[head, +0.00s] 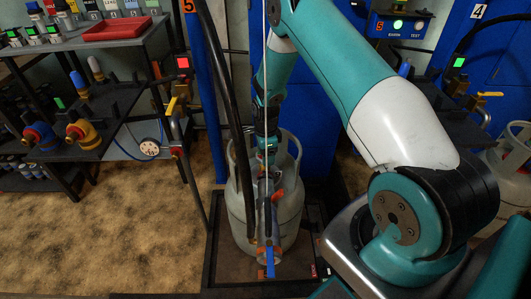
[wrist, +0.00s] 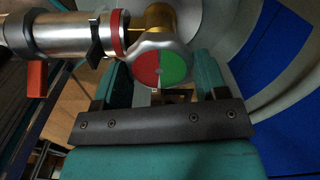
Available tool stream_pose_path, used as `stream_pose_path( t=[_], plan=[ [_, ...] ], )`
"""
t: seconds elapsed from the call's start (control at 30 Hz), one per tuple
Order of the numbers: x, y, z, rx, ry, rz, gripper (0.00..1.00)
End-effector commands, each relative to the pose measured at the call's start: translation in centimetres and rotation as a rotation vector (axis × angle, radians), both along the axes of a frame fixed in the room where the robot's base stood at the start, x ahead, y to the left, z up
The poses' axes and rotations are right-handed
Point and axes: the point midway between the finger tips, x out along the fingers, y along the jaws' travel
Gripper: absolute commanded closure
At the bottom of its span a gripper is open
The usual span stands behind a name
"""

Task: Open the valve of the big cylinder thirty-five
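The big grey cylinder (head: 290,218) stands upright in front of me, with its collar around the valve area. In the wrist view, the valve's round knob (wrist: 162,68), half red and half green, sits on a brass body (wrist: 152,20). My gripper (wrist: 160,82) has its two teal fingers apart, one on each side of the knob, with visible gaps between fingers and knob. The knob partly covers the space between the fingers. In the head view my arm reaches down into the collar, and the fingertips are hard to make out there.
A silver hose connector (wrist: 68,35) with an orange lever (wrist: 37,80) joins the valve from the left. A black hose (head: 233,90) hangs by the cylinder, which stands on a dark scale platform (head: 222,265). Shelves with a red tray (head: 115,29) are at left. Another cylinder (head: 515,160) is at right.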

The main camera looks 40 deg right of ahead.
Motion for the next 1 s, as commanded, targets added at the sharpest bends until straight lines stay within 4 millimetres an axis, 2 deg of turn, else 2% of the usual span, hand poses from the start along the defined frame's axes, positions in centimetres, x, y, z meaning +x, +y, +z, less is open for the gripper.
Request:
stream_pose_path(
  t=[0.03, 0.1, 0.47, 0.67, 1.0],
  plan=[
    [0.02, -0.01, 0.01, 0.0, -0.001, 0.0, 0.47],
    [0.02, -0.01, 0.02, 0.0, -0.001, 0.0, 0.57],
    [0.04, -0.02, 0.07, 0.0, -0.001, 0.054, 0.57],
    [0.06, -0.02, 0.09, 0.0, 0.0, 0.176, 0.57],
    [0.22, -0.04, 0.14, 0.0, -0.001, 0.488, 0.57]
  ],
)
